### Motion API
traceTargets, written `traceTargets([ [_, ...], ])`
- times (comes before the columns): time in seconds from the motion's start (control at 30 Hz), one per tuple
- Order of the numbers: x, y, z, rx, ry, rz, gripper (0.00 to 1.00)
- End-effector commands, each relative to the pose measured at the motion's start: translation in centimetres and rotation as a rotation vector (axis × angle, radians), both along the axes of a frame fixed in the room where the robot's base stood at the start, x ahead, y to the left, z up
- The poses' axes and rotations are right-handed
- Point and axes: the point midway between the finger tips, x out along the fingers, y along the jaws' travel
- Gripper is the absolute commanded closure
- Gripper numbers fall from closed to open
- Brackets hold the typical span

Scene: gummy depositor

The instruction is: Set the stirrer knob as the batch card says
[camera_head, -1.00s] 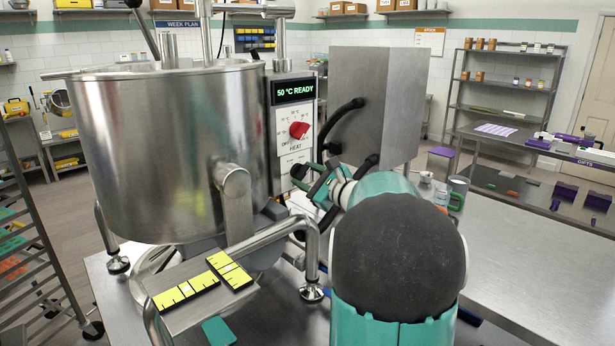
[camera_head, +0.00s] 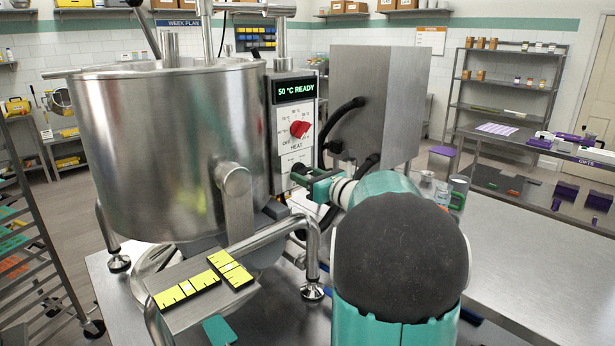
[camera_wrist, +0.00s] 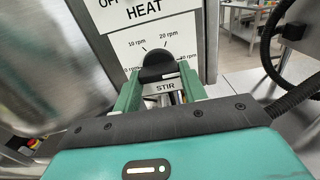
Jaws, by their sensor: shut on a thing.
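The black stirrer knob (camera_wrist: 158,66) sits in the wrist view on a white dial plate, above the label STIR. Marks for 10 rpm and 20 rpm show above it; other marks at the sides are partly hidden by my fingers. I cannot tell which mark the knob points to. My gripper (camera_wrist: 161,82) has one green finger on each side of the knob and is shut on it. In the head view my gripper (camera_head: 308,180) reaches the lower control panel from the right, hiding most of the stirrer dial. I cannot make out a batch card.
The red heat knob (camera_head: 299,129) is just above, under a display (camera_head: 294,90) reading 50 °C READY. The large steel kettle (camera_head: 170,150) stands left of the panel. A steel box (camera_head: 385,100) and black hoses are close on the right. The bench at right is mostly clear.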

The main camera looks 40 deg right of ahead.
Motion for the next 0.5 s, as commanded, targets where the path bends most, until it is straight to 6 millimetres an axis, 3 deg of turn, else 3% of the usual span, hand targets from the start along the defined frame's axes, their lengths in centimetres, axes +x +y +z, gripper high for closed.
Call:
traceTargets([
  [0.4, -0.20, -0.20, -0.27, 0.012, 0.005, -0.005, 0.81],
  [0.43, -0.20, -0.20, -0.27, 0.012, 0.005, -0.005, 0.54],
  [0.5, -0.18, -0.17, -0.24, 0.011, 0.004, -0.004, 0.41],
])
